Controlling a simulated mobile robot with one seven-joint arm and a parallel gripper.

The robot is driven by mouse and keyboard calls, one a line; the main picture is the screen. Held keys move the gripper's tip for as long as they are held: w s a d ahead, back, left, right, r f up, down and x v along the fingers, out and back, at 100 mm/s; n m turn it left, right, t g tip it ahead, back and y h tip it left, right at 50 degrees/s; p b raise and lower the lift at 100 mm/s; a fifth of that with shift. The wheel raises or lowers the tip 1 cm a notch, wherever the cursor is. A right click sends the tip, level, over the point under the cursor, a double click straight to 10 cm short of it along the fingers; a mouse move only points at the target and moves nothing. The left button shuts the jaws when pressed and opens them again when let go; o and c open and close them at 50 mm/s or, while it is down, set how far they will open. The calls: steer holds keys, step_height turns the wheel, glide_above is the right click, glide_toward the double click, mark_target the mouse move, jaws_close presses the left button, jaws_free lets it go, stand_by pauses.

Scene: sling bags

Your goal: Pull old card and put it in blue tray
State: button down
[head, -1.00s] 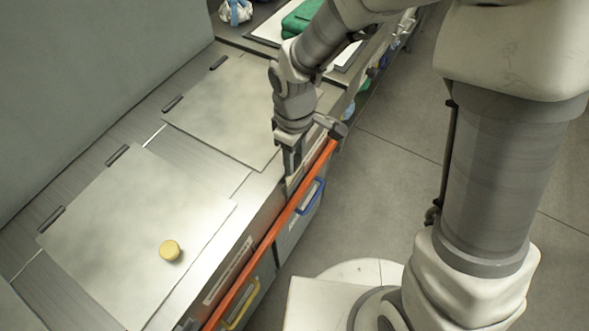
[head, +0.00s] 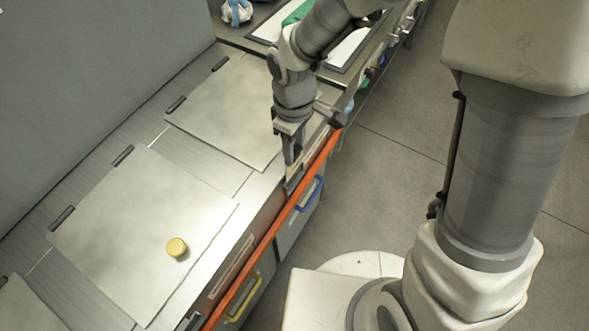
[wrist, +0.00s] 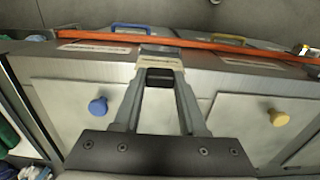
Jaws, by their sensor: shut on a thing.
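My gripper (head: 291,183) points down at the front edge of the counter, beside the orange rail. In the wrist view its fingers (wrist: 160,70) come together and are shut on a small pale, card-like piece (wrist: 158,66). How much of it is in the jaws, and whether it is free of the edge, I cannot tell. A pale label card (wrist: 95,47) lies flat along the edge to the left, and another (wrist: 258,62) to the right. I cannot make out a blue tray for certain; a blue handle (head: 309,193) is on the front below the rail.
An orange rail (head: 270,238) runs along the counter front, with a yellow handle (head: 243,298) below it. Hinged lids carry a yellow knob (head: 177,247) and a blue knob (wrist: 97,105). A wall rises behind; open floor lies right.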

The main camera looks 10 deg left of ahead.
steer(key=shift+r, duration=0.45)
steer(key=shift+r+p, duration=0.1)
steer(key=shift+p, duration=0.2)
steer(key=shift+r+p, duration=1.65)
steer(key=shift+r, duration=0.35)
steer(key=shift+f, duration=0.15)
